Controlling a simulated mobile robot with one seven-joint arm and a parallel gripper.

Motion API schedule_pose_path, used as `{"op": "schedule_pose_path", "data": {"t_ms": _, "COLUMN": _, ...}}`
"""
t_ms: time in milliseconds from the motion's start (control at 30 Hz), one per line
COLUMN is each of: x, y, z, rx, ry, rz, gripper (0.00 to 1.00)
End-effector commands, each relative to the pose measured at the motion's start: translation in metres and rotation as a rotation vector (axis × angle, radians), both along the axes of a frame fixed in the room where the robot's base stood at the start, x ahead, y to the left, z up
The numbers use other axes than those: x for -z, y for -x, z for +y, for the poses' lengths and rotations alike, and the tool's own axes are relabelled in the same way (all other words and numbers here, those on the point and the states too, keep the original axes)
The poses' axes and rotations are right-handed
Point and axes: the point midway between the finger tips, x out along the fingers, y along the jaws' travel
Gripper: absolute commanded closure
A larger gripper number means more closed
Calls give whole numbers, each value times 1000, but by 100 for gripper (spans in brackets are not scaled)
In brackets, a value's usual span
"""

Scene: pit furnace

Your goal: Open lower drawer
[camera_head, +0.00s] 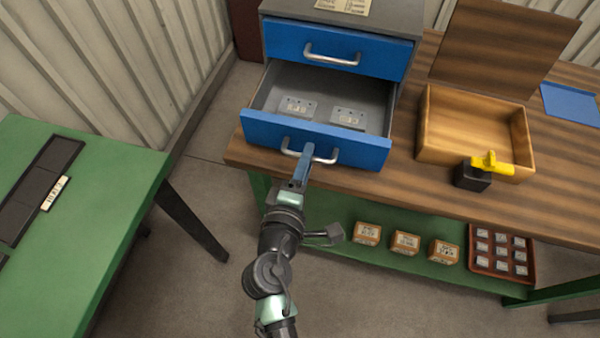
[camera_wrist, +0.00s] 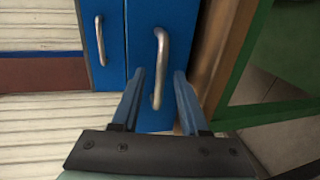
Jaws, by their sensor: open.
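The lower drawer (camera_head: 316,139) has a blue front and stands pulled out from the grey cabinet (camera_head: 391,18). Two grey labelled plates (camera_head: 297,107) (camera_head: 347,117) lie inside it. Its silver bar handle (camera_head: 325,158) also shows in the wrist view (camera_wrist: 162,40). My gripper (camera_head: 306,152) is at this handle. In the wrist view its two blue fingers (camera_wrist: 160,74) stand apart on either side of the handle, open. Whether a finger touches the handle I cannot tell. The upper drawer (camera_head: 337,49) is shut, with its own silver handle (camera_head: 332,60).
The cabinet stands on a wooden workbench (camera_head: 400,185). An open wooden box (camera_head: 430,150) and a black block with a yellow top (camera_head: 473,176) are to the right. Small boxes (camera_head: 405,242) and a tray (camera_head: 474,270) sit on the green lower shelf. A green table (camera_head: 100,200) is at left.

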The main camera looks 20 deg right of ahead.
Motion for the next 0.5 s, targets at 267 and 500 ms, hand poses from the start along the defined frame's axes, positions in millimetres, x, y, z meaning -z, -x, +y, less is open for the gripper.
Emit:
{"op": "schedule_pose_path", "data": {"t_ms": 267, "x": -7, "y": 38, "z": 26, "rx": -4, "ry": -1, "rz": 3, "gripper": 56}}
{"op": "schedule_pose_path", "data": {"t_ms": 500, "x": -17, "y": 79, "z": 54, "rx": -4, "ry": -2, "rz": 3, "gripper": 56}}
